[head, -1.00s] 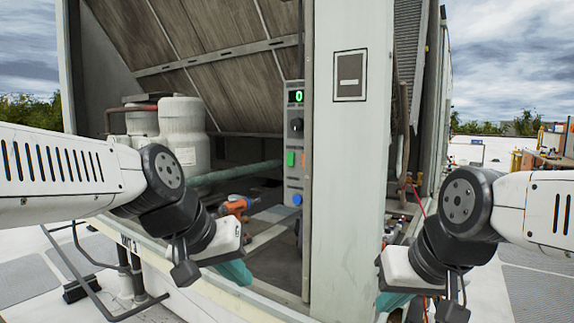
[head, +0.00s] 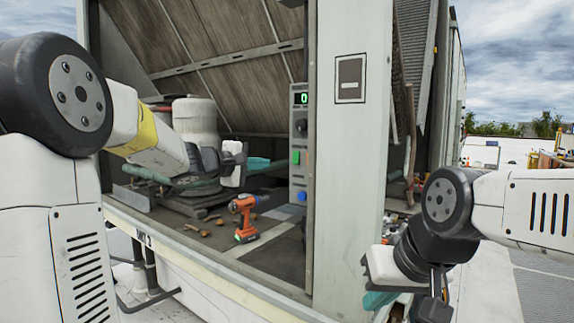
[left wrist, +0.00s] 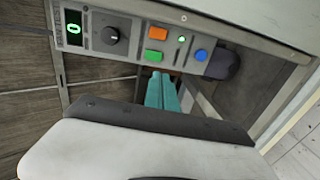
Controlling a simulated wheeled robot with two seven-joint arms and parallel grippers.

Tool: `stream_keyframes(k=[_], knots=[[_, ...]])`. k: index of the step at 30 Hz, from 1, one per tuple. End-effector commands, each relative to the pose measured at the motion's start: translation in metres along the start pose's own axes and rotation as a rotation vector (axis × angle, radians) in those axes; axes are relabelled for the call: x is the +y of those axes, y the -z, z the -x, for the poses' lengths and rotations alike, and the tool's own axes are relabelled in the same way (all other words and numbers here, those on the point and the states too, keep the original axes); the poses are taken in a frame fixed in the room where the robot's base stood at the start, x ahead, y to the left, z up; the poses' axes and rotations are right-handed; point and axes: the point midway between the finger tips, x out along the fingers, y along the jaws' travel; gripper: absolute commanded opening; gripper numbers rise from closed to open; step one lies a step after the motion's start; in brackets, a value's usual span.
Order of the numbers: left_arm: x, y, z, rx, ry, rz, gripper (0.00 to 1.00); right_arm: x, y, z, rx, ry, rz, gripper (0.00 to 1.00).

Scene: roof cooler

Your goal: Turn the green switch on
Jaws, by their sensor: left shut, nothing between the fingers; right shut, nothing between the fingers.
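The control panel (head: 298,178) stands upright on the cooler's post. Its green switch (head: 295,157) is at mid-height, and it also shows in the left wrist view (left wrist: 153,56), beside an orange button (left wrist: 157,33). A lit display (head: 304,98) reads 0, with a black knob (head: 301,127) below it. A blue button (head: 302,196) is lower. My left gripper (head: 268,163) is shut and empty, its teal fingers pointing at the panel just left of the green switch; contact cannot be told. My right gripper (head: 376,301) is shut and empty, low outside the cooler.
An orange drill (head: 244,218) stands on the cooler floor below my left gripper, with small brown pieces (head: 205,230) nearby. A white tank (head: 196,119) is behind my left arm. The wide pale post (head: 347,200) stands right of the panel.

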Motion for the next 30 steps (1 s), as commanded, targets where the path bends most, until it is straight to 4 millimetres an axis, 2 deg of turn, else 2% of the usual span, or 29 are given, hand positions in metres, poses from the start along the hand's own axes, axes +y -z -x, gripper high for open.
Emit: stream_keyframes(k=[10,14,17,30], knots=[[0.0,0.002,-0.001,0.003,-0.003,0.005,0.0,0.0,0.0,0.0,0.0,0.0,0.0,0.0],[0.0,0.001,-0.008,0.001,-0.003,0.005,0.0,0.0,0.0,0.0,0.0,0.0,0.0,0.0],[0.0,0.001,-0.022,0.0,-0.003,0.006,0.0,0.0,0.0,0.0,0.0,0.0,0.0,0.0],[0.0,0.001,-0.112,0.001,-0.002,0.005,0.0,0.0,0.0,0.0,0.0,0.0,0.0,0.0]])
